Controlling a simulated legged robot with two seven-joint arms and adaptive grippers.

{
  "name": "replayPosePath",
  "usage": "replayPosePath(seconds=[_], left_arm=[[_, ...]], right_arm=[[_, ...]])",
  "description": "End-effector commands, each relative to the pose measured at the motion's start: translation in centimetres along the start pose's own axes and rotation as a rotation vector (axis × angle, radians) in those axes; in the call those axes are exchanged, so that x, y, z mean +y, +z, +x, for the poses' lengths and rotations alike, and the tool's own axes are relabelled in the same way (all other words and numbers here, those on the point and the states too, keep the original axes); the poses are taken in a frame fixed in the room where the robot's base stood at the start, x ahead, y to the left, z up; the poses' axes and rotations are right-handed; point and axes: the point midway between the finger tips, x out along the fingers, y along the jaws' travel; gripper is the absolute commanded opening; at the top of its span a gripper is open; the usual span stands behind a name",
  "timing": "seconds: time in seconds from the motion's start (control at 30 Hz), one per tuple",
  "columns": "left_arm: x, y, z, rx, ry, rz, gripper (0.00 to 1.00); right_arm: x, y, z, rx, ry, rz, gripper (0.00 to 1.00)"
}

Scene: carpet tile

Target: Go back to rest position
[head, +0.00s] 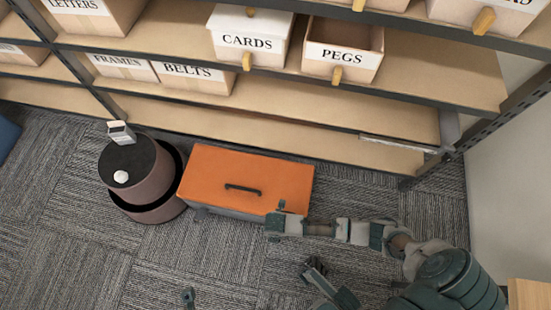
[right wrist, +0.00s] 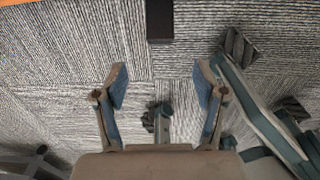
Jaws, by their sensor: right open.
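My right arm comes in from the right in the head view. Its gripper (head: 280,220) is over the front right corner of an orange toolbox (head: 212,174), which stands on the carpet with its lid shut. In the right wrist view the right gripper (right wrist: 160,86) has its two blue-padded fingers spread wide, with only carpet and dark parts seen between and below them. I see nothing held. A sliver of orange shows at that view's top left corner. My left gripper is not in view.
A shelf rack (head: 280,130) with labelled boxes, such as the PEGS box (head: 343,50) and CARDS box (head: 249,35), runs along the back. A round dark-topped stool (head: 138,165) with small items on it stands left of the toolbox. Carpet (head: 70,240) is clear at front left.

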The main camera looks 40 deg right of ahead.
Motion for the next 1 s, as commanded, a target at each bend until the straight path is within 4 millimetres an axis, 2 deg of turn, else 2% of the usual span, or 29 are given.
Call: replayPosePath(seconds=[0.1, 0.2, 0.8, 0.87, 0.93, 1.0], left_arm=[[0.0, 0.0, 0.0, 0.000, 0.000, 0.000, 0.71], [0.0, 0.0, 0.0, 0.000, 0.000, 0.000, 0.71], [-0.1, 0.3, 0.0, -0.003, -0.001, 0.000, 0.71], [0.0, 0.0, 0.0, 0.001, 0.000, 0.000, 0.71], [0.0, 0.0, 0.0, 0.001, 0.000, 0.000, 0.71], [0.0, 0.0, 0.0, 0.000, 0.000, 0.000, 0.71]], right_arm=[[0.1, 0.1, -1.4, 0.000, 0.002, 0.001, 0.71], [0.0, 0.0, -1.9, -0.001, 0.000, 0.000, 0.71], [0.1, -0.1, -2.1, 0.002, 0.008, 0.004, 0.71], [0.9, -0.6, -2.3, 0.010, 0.046, 0.024, 0.71], [2.8, -1.7, -3.0, 0.034, 0.147, 0.077, 0.71], [5.9, -3.3, -4.8, 0.084, 0.317, 0.173, 0.71]])
